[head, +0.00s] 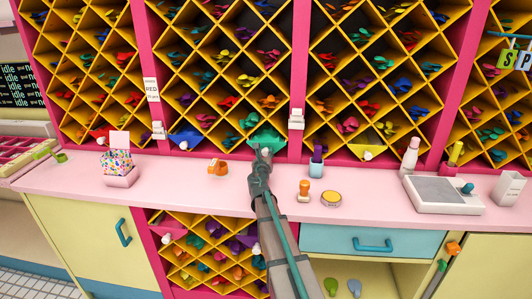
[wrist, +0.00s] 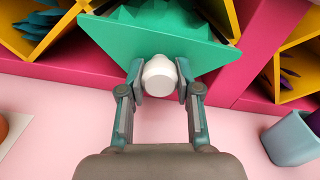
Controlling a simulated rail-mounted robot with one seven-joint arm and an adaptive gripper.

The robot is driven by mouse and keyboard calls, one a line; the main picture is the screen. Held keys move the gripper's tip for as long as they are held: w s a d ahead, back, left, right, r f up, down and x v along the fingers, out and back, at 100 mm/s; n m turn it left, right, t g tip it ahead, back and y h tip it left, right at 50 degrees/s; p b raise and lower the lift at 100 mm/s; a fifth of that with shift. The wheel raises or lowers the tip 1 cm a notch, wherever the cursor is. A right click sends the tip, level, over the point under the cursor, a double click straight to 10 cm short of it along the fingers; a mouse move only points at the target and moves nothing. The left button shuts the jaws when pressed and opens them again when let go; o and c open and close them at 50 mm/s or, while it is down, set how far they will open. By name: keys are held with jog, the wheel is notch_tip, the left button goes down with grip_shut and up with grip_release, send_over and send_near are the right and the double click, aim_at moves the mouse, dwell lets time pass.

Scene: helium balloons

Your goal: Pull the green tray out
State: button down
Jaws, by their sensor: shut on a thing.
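The green tray (head: 266,136) sits in a bottom cell of the yellow diamond rack, just above the pink counter. It fills the top of the wrist view (wrist: 155,42) as a green triangular front with green pieces behind it. A white round knob (wrist: 160,75) sticks out from its front. My gripper (head: 263,153) reaches up to it from the counter side. In the wrist view my gripper (wrist: 160,82) has one finger on each side of the knob and is shut on it. The inside of the cell is mostly hidden behind the tray front.
The pink counter (head: 240,182) is clear just in front of the tray. An orange tape dispenser (head: 218,167) stands to the left, and a blue cup (head: 316,168) to the right. An orange stamp (head: 304,190) and a yellow tin (head: 331,198) stand right of my arm. A blue tray (head: 186,139) is further left.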

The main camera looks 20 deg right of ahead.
jog(key=v, duration=1.2)
jog(key=shift+s+a, duration=0.2)
jog(key=shift+s, duration=0.1)
jog(key=c, duration=0.8)
grip_release()
jog(key=shift+w, duration=0.1)
jog(key=v, duration=0.7)
jog(key=shift+s+a, duration=0.15)
jog(key=shift+s, duration=0.15)
jog(key=shift+w, duration=0.1)
